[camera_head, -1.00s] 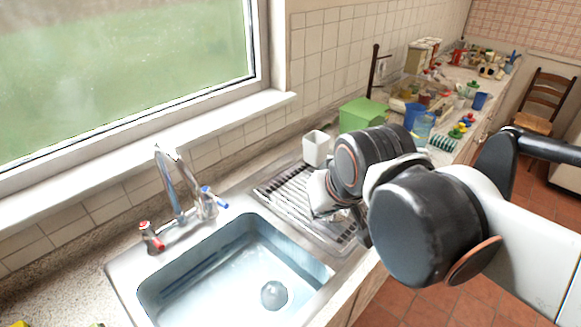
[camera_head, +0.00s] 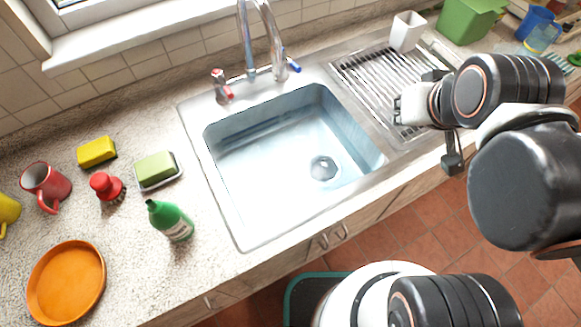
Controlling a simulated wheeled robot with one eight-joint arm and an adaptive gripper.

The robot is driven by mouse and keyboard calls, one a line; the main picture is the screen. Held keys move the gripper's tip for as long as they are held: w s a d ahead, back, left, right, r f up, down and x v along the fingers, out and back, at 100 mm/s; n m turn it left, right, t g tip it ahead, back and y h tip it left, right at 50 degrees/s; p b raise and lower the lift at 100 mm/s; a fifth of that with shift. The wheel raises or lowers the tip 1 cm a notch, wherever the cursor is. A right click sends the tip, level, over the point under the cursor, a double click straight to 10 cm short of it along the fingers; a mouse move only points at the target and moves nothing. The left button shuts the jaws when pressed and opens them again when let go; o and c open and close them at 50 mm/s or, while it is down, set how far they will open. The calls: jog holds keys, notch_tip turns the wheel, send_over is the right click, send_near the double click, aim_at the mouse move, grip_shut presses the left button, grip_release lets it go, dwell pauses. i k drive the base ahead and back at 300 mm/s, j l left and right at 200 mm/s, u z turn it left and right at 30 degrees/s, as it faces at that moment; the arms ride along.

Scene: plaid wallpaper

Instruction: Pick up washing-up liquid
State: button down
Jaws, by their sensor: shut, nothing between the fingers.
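A green bottle with a pale label, likely the washing-up liquid (camera_head: 172,222), stands on the speckled worktop left of the sink, near the front edge. My gripper (camera_head: 399,107) is over the ribbed drainer right of the sink, well to the right of the bottle. It is shut and empty. It is small in the picture, and my dark arm joints fill the right side.
The steel sink (camera_head: 222,225) lies between bottle and gripper, with a tall tap (camera_head: 247,45) behind. Near the bottle are a green sponge in a dish (camera_head: 157,170), red brush (camera_head: 106,187), yellow sponge (camera_head: 97,151), red mug (camera_head: 45,186) and orange plate (camera_head: 67,283).

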aim_at(167, 217)
jog(key=k+j+u, duration=0.15)
jog(key=u, duration=1.8)
jog(key=k+l+z, duration=0.1)
jog(key=z, duration=1.4)
jog(key=j+u, duration=0.15)
jog(key=u, duration=1.35)
jog(key=k+l+z, duration=0.05)
